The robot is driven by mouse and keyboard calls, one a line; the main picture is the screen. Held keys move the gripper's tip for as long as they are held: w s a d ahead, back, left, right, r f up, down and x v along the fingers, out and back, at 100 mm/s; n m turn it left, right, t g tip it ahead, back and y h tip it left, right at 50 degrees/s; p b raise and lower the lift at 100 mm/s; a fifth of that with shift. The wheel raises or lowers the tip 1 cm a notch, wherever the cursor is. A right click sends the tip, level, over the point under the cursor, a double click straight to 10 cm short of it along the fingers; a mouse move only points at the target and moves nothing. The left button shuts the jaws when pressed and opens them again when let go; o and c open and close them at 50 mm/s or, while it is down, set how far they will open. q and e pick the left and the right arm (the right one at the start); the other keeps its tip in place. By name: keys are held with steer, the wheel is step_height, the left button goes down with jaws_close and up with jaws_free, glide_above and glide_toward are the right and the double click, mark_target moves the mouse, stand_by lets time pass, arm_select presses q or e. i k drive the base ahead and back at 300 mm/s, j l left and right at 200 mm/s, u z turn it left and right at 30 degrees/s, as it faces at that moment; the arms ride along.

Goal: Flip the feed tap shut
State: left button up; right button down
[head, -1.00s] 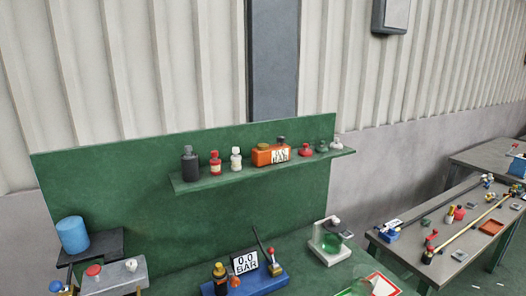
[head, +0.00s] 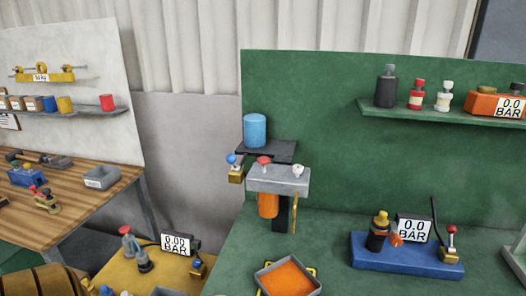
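A small brass tap with a blue knob (head: 233,165) sits at the left of a grey block (head: 279,179) on the green bench. A blue tank (head: 255,130) stands on a dark shelf above that block. Another brass tap with a red-topped lever (head: 450,240) sits at the right end of a blue base (head: 400,256). I cannot tell for certain which one is the feed tap, nor whether either is open or shut. Neither of my grippers is in view.
An orange-bottomed tray (head: 287,278) lies at the front of the green bench. A yellow bench (head: 152,272) and a wooden bench (head: 75,183) are at left. Bottles line the green shelf (head: 445,111).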

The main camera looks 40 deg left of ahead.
mark_target(231, 159)
steer(key=u, duration=1.55)
